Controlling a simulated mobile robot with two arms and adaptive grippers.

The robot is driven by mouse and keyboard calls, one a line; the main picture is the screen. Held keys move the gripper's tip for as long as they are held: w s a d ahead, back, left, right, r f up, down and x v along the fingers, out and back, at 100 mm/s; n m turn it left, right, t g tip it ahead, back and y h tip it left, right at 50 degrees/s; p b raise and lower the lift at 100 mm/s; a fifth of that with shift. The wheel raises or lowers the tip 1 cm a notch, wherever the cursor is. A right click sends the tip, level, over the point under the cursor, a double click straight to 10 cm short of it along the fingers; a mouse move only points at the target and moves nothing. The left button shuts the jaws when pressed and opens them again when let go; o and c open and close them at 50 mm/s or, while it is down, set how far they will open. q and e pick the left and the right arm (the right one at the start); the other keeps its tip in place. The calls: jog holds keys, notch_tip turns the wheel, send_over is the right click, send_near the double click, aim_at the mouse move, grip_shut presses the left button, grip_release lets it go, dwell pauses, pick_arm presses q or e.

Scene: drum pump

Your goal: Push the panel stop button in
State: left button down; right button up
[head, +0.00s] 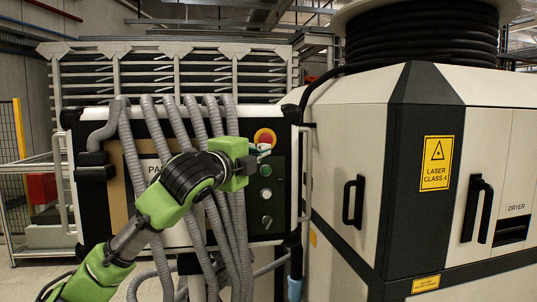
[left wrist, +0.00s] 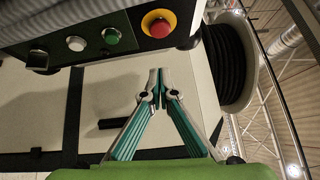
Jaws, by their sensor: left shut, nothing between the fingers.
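The red stop button (head: 265,137) with its yellow surround sits at the top of the dark control panel (head: 262,215) in the head view. It also shows at the top of the left wrist view (left wrist: 159,27), just beyond the fingertips. My left gripper (head: 262,150) is shut and empty, its tips just below and in front of the button. In the left wrist view the closed fingers (left wrist: 154,72) point toward the button, with a small gap in the picture; I cannot tell whether they touch. My right gripper is not in view.
A green button (head: 266,170), a white button (head: 266,194) and a switch (head: 267,221) lie below on the panel. Grey hoses (head: 225,240) hang left of them. A white cabinet (head: 345,130) with black handles stands to the right.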

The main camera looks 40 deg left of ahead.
pick_arm(q)
jog(key=s, duration=0.1)
jog(key=s+b, duration=0.1)
jog(key=s, duration=0.1)
jog(key=s+b, duration=0.1)
jog(key=s, duration=0.1)
jog(key=shift+d+f, duration=0.25)
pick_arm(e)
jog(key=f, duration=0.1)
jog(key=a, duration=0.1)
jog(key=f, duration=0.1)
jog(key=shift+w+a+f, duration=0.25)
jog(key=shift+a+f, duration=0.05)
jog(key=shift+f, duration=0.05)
pick_arm(q)
jog(key=shift+s+d, duration=0.1)
